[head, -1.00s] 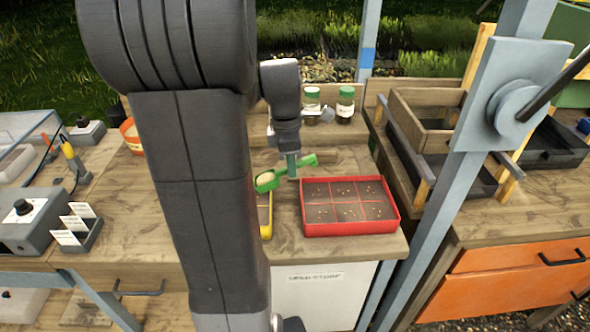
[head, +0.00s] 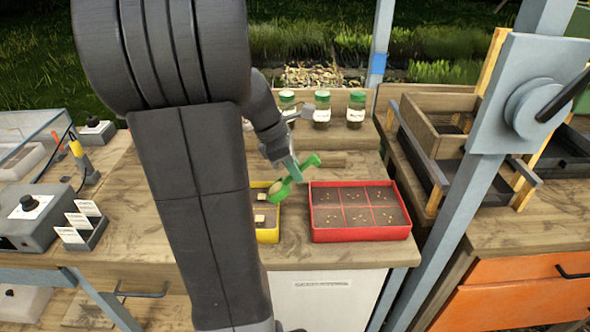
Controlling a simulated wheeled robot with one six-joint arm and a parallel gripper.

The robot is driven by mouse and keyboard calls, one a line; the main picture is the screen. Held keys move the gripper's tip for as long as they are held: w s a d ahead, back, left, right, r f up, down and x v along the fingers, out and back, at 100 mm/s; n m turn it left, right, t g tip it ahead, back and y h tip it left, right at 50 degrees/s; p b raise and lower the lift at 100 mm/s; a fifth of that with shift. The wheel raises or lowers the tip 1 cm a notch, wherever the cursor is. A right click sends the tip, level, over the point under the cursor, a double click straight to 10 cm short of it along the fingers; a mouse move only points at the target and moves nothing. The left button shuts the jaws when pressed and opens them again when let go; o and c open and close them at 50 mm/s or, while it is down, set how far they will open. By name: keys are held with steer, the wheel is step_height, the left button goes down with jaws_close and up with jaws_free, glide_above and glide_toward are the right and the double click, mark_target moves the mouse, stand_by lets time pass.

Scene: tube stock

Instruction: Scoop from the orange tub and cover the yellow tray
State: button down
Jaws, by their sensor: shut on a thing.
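My gripper (head: 291,168) is shut on the handle of a green scoop (head: 307,164). The scoop is tilted, its bowl lower left of the handle and above the back of the yellow tray (head: 268,237). A little tan material seems to show in the bowl; how much I cannot tell. The yellow tray is partly hidden behind my arm. Its visible cells hold dark soil, with pale patches in some of them. The orange tub is out of sight now, probably behind my arm.
A red tray (head: 362,234) of soil cells with small seeds stands right of the yellow tray. Green-lidded jars (head: 322,108) stand at the back. Wooden crates (head: 440,130) and a grey post (head: 440,210) are to the right. A box with white cards (head: 80,228) is at left.

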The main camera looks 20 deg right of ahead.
steer(key=shift+r+h, duration=0.1)
steer(key=shift+h, duration=0.4)
steer(key=shift+w+a+r+p, duration=0.2)
steer(key=shift+a+r+p, duration=0.5)
steer(key=shift+p, duration=0.2)
steer(key=w+a+p, duration=0.2)
steer(key=a, duration=0.6)
steer(key=w+a+p, duration=0.2)
steer(key=a+p, duration=0.1)
steer(key=a, duration=0.5)
steer(key=shift+w, duration=0.3)
stand_by(1.3)
steer(key=shift+f, duration=0.1)
steer(key=s+d, duration=0.2)
steer(key=d, duration=0.6)
steer(key=shift+s, duration=0.15)
stand_by(0.6)
steer(key=shift+r+t+y+p, duration=0.3)
steer(key=shift+r+y+p, duration=0.55)
steer(key=shift+y+p, duration=0.55)
steer(key=shift+r+t+y+p, duration=0.3)
steer(key=shift+r+y+p, duration=0.5)
steer(key=shift+y+p, duration=0.6)
steer(key=shift+r+t+y+p, duration=0.3)
steer(key=shift+r+y+p, duration=0.55)
steer(key=shift+y+p, duration=0.55)
